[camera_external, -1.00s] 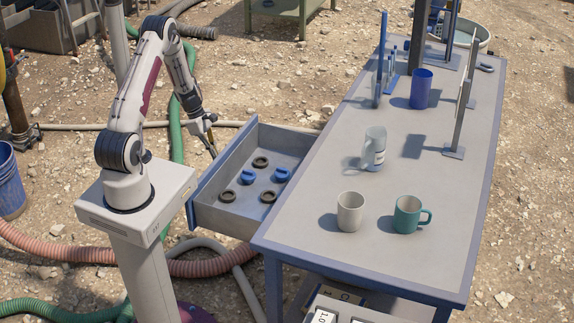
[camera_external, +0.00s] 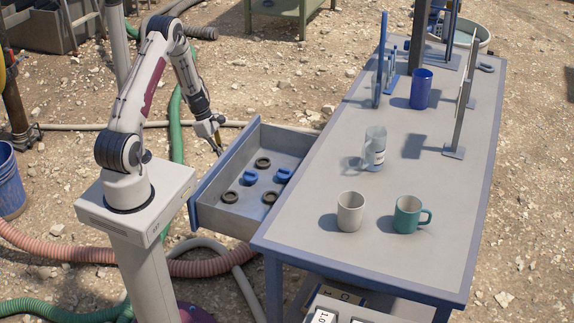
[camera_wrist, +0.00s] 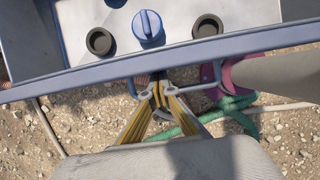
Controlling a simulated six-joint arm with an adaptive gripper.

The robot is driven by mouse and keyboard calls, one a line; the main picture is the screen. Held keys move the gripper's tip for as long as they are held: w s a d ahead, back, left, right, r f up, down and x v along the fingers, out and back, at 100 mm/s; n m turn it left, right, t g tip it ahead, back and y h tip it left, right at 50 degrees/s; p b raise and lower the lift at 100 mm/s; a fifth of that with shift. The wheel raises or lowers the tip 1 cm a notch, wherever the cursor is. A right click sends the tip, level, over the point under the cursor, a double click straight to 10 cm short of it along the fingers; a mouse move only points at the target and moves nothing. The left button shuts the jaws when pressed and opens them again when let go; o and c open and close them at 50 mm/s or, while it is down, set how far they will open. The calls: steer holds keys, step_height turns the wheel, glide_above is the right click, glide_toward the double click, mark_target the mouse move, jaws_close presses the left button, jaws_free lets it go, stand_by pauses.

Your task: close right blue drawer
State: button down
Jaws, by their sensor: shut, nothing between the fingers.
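The blue-edged drawer (camera_external: 196,216) is pulled out from the left side of the workbench (camera_external: 315,205) and stands open. Several dark rings and blue caps lie inside it. My gripper (camera_external: 219,150) is shut and empty at the outer side of the drawer's front panel, near its far end. In the wrist view my gripper's fingertips (camera_wrist: 157,86) are together beside the blue front panel (camera_wrist: 110,75), at the handle (camera_wrist: 205,88). I cannot tell whether they touch it.
A white mug (camera_external: 350,212), a teal mug (camera_external: 410,215), a pale labelled cup (camera_external: 374,150) and a blue cup (camera_external: 421,90) stand on the bench top. Green hose (camera_wrist: 225,110) and a pink hose (camera_external: 95,253) lie on the stony ground below.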

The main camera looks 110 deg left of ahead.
steer(key=w, duration=2.9)
steer(key=shift+w, duration=0.75)
steer(key=shift+w+r, duration=0.1)
steer(key=s+r, duration=0.8)
steer(key=r, duration=0.1)
steer(key=shift+s, duration=0.3)
